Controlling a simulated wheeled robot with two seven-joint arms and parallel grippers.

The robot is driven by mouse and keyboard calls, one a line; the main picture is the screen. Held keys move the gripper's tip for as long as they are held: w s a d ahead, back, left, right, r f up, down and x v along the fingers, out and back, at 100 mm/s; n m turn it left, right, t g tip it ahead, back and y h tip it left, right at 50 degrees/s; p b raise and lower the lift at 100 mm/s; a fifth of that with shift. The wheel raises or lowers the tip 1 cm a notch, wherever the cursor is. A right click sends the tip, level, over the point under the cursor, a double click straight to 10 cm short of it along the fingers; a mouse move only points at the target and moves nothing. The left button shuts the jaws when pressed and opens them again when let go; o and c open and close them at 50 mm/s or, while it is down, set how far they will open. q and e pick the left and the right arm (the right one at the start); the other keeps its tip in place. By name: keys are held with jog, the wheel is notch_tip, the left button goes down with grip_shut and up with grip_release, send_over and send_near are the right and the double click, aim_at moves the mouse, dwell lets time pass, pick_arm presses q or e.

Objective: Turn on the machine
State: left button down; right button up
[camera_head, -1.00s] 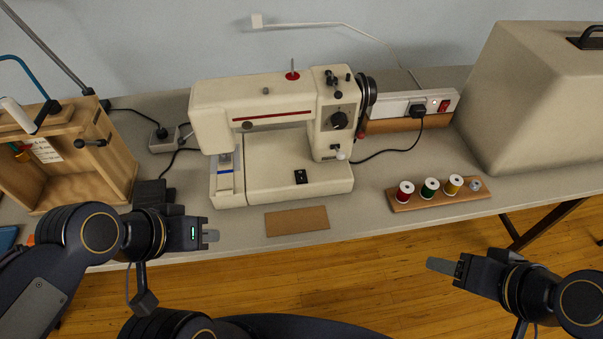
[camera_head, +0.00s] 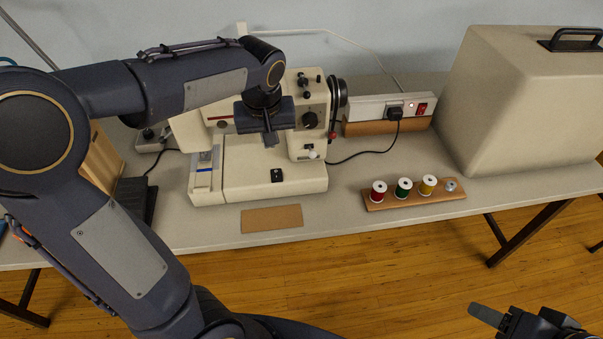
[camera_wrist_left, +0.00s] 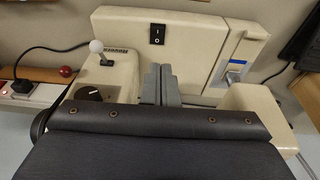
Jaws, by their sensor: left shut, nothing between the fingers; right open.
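The machine is a cream sewing machine (camera_head: 310,165) on the table. A small black rocker switch (camera_head: 277,175) sits on its bed; it also shows in the left wrist view (camera_wrist_left: 157,34). My left gripper (camera_head: 270,140) hangs over the machine, fingers pointing down, above and behind the rocker switch and apart from it. Its fingers are together and empty in the left wrist view (camera_wrist_left: 160,84). My left forearm hides part of the machine's head. My right gripper (camera_head: 487,316) is open and empty, low at the right, in front of the table.
Thread spools stand on a wooden rack (camera_head: 440,195). A large beige case (camera_head: 520,110) is at right. A brown card (camera_head: 271,219) lies in front. A black pedal (camera_head: 134,197) is at left.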

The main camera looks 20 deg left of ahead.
aim_at(277, 177)
pick_arm(q)
jog(key=shift+w+d, duration=0.3)
jog(key=shift+w, duration=0.3)
jog(key=shift+f, duration=0.15)
jog(key=x, duration=0.8)
jog(key=s+x, duration=0.1)
jog(key=x, duration=0.3)
jog(key=shift+f, duration=0.95)
